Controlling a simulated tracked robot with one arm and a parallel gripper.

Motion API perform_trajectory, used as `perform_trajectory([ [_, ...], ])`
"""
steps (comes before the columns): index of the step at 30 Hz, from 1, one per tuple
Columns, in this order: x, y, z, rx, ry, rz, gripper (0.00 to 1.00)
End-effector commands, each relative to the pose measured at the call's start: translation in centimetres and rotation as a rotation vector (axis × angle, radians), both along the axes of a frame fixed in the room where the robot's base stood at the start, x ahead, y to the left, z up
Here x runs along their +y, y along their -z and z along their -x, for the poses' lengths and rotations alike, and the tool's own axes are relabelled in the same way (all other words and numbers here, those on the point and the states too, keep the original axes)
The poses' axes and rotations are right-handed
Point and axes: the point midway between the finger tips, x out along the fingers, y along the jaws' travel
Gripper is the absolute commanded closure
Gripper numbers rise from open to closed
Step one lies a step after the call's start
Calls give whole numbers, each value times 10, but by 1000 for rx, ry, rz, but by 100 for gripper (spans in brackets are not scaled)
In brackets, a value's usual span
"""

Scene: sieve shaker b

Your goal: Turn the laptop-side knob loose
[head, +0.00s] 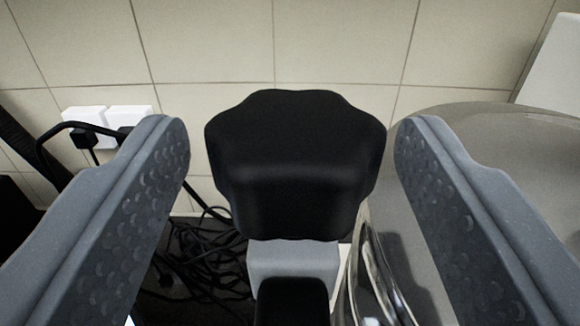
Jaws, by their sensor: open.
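A black lobed knob (296,165) fills the middle of the head view, seen from close up. A light grey block (293,259) shows just below it, with another black part (292,302) at the bottom edge. My gripper (292,145) is open, with one grey textured finger to the left of the knob and one to the right. A gap shows on each side, narrower on the right, and neither finger appears to touch the knob. No laptop is clearly visible, so I cannot tell from this view which side the knob is on.
A shiny rounded metal body (505,135) stands close on the right, partly behind the right finger. Tangled black cables (205,255) lie at lower left. White wall sockets (105,122) with a black plug are on the tiled wall (340,40) behind.

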Motion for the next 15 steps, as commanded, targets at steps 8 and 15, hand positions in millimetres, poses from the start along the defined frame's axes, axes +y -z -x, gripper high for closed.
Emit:
perform_trajectory([
  [8, -1, -1, 39, -2, 0, 1, 40],
  [15, -1, 0, 71, 0, 0, 1, 40],
])
